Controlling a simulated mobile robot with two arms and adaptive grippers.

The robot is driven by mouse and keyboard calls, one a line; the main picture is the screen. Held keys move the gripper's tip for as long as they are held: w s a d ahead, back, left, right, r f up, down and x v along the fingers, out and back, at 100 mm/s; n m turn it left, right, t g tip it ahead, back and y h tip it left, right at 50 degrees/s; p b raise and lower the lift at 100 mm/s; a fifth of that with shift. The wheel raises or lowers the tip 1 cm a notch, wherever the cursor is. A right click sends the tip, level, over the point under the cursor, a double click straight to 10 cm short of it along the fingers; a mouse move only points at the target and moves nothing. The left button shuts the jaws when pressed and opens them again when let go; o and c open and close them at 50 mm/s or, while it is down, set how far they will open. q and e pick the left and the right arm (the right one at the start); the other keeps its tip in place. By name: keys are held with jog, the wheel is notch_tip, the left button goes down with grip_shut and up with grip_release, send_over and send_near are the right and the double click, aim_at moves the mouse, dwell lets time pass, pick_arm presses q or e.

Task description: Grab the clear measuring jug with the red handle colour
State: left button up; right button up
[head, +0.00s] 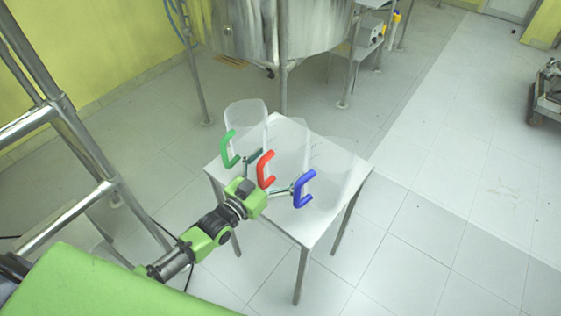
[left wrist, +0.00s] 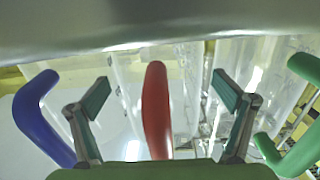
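Three clear jugs stand in a row on a small white table (head: 318,232). The clear jug with the red handle (head: 265,170) is the middle one; its transparent body (head: 291,142) is behind the handle. My left gripper (head: 270,176) is open, with one finger on each side of the red handle. In the left wrist view the red handle (left wrist: 156,110) stands between the two spread fingers of the gripper (left wrist: 163,98), with a gap on both sides. My right gripper is not in view.
The jug with the green handle (head: 229,150) stands left of the red one, and the jug with the blue handle (head: 304,188) stands right of it, both close to my fingers. A large steel vessel (head: 280,28) stands behind the table. A metal frame (head: 75,130) is at left.

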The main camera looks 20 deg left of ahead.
pick_arm(q)
jog(key=c, duration=0.9)
jog(key=shift+c, duration=0.3)
jog(key=shift+r, duration=0.15)
